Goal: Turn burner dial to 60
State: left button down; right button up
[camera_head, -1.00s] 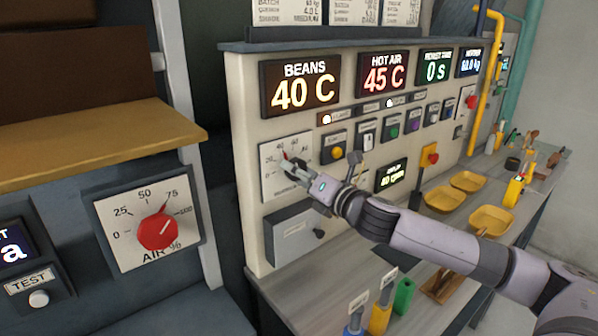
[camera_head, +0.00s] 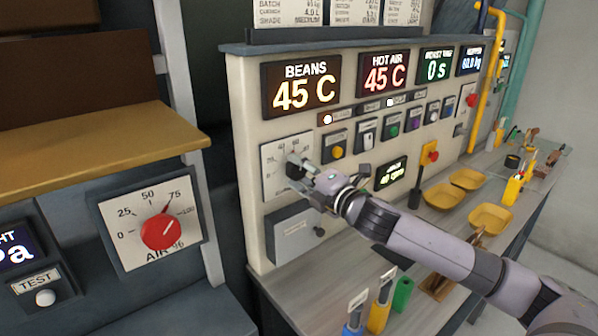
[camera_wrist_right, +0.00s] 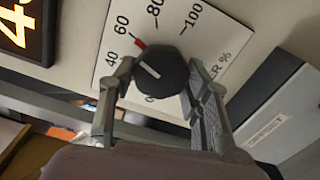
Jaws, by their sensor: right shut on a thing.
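The burner dial plate (camera_head: 272,178) is a white panel on the left of the console front. In the right wrist view the plate (camera_wrist_right: 205,35) shows 40, 60, 80 and 100. Its round black knob (camera_wrist_right: 165,75) has a red pointer (camera_wrist_right: 140,45) that points close to the 60 label. My right gripper (camera_wrist_right: 155,90) is shut on the knob, with one finger on each side of it. In the head view my right gripper (camera_head: 300,166) covers part of the plate, so the pointer is hidden there. My left gripper is not in view.
A red AIR % dial (camera_head: 161,232) is on a separate panel at left. Displays above read BEANS 45 C (camera_head: 302,88) and HOT AIR 45 C (camera_head: 384,75). Several buttons line the console. Yellow trays (camera_head: 491,219) and tools lie on the counter below.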

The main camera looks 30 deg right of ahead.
dwell(0.5)
jog(key=o, duration=1.2)
jog(key=shift+d, duration=0.1)
jog(key=shift+c, duration=0.2)
jog(key=shift+s+f, duration=0.1)
jog(key=shift+s, duration=0.55)
jog(key=s, duration=1)
jog(key=shift+s+d, duration=0.4)
jog(key=shift+d, duration=0.05)
